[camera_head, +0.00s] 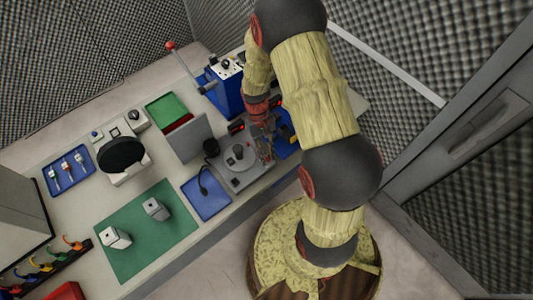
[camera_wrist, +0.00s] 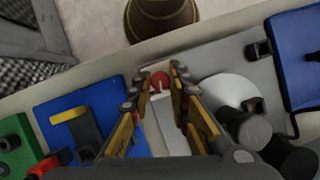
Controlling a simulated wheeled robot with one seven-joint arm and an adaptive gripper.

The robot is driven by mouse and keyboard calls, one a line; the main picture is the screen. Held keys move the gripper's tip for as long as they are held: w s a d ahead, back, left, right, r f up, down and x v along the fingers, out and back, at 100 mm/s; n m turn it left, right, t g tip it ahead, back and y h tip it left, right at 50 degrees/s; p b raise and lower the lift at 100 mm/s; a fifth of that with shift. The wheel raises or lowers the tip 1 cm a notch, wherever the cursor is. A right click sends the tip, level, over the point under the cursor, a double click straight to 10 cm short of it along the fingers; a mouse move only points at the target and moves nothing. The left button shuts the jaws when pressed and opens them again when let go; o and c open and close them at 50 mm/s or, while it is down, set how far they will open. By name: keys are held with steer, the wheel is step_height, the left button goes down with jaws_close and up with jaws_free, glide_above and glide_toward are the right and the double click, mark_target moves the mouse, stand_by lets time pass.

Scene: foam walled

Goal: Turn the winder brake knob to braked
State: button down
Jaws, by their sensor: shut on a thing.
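The winder (camera_head: 232,176) is a grey base with a round drum and a dark knob on top, near the front edge of the bench. In the wrist view its pale disc (camera_wrist: 225,90) lies right of my fingers. A small red knob (camera_wrist: 159,79) with a pale pointer sits between my fingertips; it looks like the brake knob. My gripper (camera_wrist: 158,88) is shut on it, one finger on each side. In the head view my gripper (camera_head: 266,150) is at the winder's right side, and the knob is hidden there. I cannot read any brake markings.
A blue mat (camera_head: 206,197) lies left of the winder. A grey upright panel (camera_head: 192,140) and a blue box with a red-tipped lever (camera_head: 225,92) stand behind.

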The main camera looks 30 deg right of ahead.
steer(key=m+y, duration=0.1)
steer(key=m, duration=0.2)
steer(key=m+t+y+p, duration=0.1)
steer(key=m, duration=0.2)
steer(key=shift+d+m, duration=0.15)
steer(key=shift+m, duration=0.25)
steer(key=shift+t, duration=0.3)
steer(key=c, duration=1.7)
jaws_free()
steer(key=shift+y, duration=0.3)
steer(key=shift+o, duration=0.2)
steer(key=shift+r, duration=0.1)
steer(key=v, duration=1.1)
steer(key=shift+r, duration=0.35)
steer(key=shift+w+d, duration=0.1)
steer(key=shift+w, duration=0.1)
